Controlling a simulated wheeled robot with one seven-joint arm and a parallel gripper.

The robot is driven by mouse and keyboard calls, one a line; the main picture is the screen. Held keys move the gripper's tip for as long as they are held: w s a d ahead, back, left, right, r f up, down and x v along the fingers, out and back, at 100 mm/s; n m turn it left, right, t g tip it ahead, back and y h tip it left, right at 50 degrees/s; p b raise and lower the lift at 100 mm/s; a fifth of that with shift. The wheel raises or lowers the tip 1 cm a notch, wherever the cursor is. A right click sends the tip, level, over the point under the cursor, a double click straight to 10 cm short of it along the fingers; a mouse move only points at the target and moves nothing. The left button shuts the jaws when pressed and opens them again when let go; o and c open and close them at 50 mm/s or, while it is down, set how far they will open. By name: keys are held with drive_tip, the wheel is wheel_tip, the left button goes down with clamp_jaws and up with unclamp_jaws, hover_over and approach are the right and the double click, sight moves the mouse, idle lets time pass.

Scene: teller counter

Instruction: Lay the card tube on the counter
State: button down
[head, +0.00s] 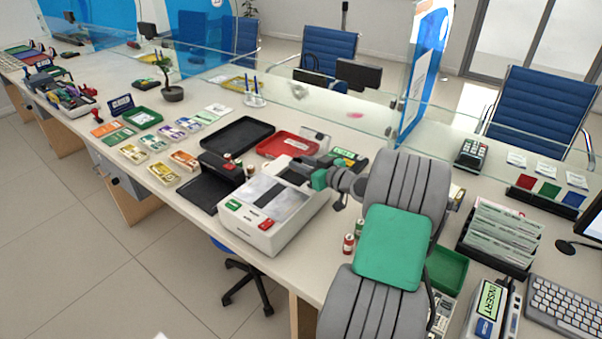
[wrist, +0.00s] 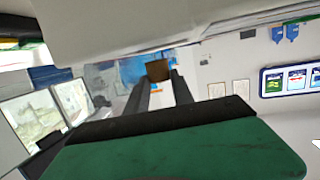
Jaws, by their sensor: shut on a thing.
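In the wrist view, the two dark fingers of my gripper (wrist: 161,92) are shut on a small brown block-like end, which I take to be the card tube (wrist: 158,70). Only this short part of it shows between the fingertips. In the head view, my gripper (head: 295,172) reaches leftward above the back of a white counting machine (head: 265,212) on the counter (head: 300,107). The held thing is too small to make out clearly there. I cannot tell how far it is above the surface.
A black tray (head: 238,135) and a red tray (head: 289,144) lie behind the machine. Small red-capped rolls (head: 349,243) stand to its right. A green tray (head: 446,270) lies beyond my arm. A glass screen (head: 330,97) runs along the counter. Bare counter shows near the screen.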

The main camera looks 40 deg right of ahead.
wheel_tip(320, 180, up, 6)
drive_tip(key=s+a+f+n+y+p, duration=0.1)
drive_tip(key=s+a+p, duration=0.15)
drive_tip(key=a, duration=1.25)
drive_tip(key=s+a+n+y+p, duration=0.15)
drive_tip(key=s+a, duration=0.25)
drive_tip(key=a, duration=1.1)
drive_tip(key=r+m+h+b, duration=0.1)
drive_tip(key=m+h+b, duration=0.2)
drive_tip(key=b, duration=0.1)
hover_over(302, 181)
drive_tip(key=shift+n+y, duration=0.25)
wheel_tip(302, 181, down, 9)
drive_tip(key=shift+f, duration=0.2)
drive_tip(key=shift+r, duration=0.1)
drive_tip(key=shift+b, duration=0.3)
